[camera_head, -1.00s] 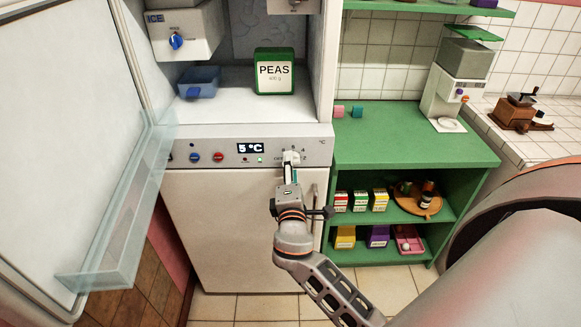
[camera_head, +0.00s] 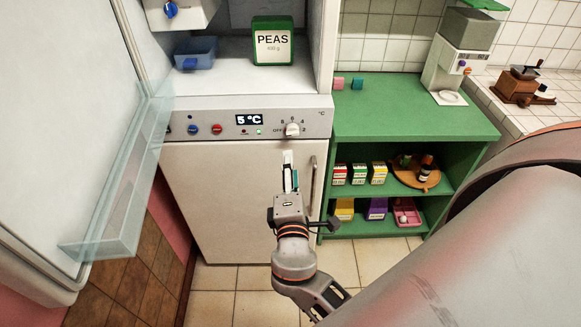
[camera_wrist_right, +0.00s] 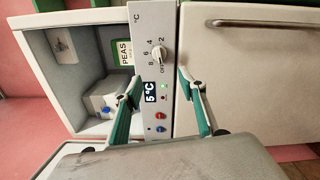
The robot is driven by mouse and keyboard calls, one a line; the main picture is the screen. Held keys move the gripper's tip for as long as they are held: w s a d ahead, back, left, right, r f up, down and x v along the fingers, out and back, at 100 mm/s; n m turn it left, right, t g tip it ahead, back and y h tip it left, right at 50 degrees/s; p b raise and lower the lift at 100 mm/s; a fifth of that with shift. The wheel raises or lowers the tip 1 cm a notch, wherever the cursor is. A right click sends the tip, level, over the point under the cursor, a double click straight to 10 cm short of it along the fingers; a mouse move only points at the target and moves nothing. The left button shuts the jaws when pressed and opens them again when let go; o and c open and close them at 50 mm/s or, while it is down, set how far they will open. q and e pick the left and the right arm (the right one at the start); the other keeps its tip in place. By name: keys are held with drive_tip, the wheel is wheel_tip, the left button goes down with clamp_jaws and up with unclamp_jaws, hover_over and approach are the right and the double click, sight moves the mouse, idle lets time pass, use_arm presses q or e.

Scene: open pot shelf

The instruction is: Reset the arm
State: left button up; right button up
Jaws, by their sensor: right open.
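My right gripper (camera_head: 288,172) is in front of the fridge's lower door, below the control panel (camera_head: 220,125). Its jaws are open and empty. In the right wrist view the two green-sided fingers (camera_wrist_right: 160,98) stand apart, with the panel seen between and beyond them. The white temperature knob (camera_head: 292,129) is on the panel above the gripper, apart from it; it also shows in the right wrist view (camera_wrist_right: 158,54). The display (camera_head: 249,119) reads 5 °C. My left gripper is not in view.
The fridge's upper door (camera_head: 70,110) stands open at the left with a clear shelf bin (camera_head: 120,200). A green PEAS box (camera_head: 273,42) and a blue bin (camera_head: 195,53) are inside. A green shelf unit (camera_head: 415,115) with boxes stands at the right. Floor tiles below are clear.

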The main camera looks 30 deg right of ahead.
drive_tip(key=s+a+f+m+g+y, duration=0.1)
drive_tip(key=s+a+f+m+y, duration=0.1)
drive_tip(key=s+f, duration=0.3)
drive_tip(key=s+a+f+m+g+y, duration=0.2)
drive_tip(key=s+a+f+m+y, duration=0.1)
drive_tip(key=f, duration=1)
drive_tip(key=s+a+f+m+g+y, duration=0.2)
drive_tip(key=s+f+m+y, duration=0.2)
drive_tip(key=f, duration=0.6)
drive_tip(key=s+y, duration=0.2)
drive_tip(key=s, duration=0.1)
drive_tip(key=shift+a+m, duration=0.2)
drive_tip(key=shift+m, duration=0.2)
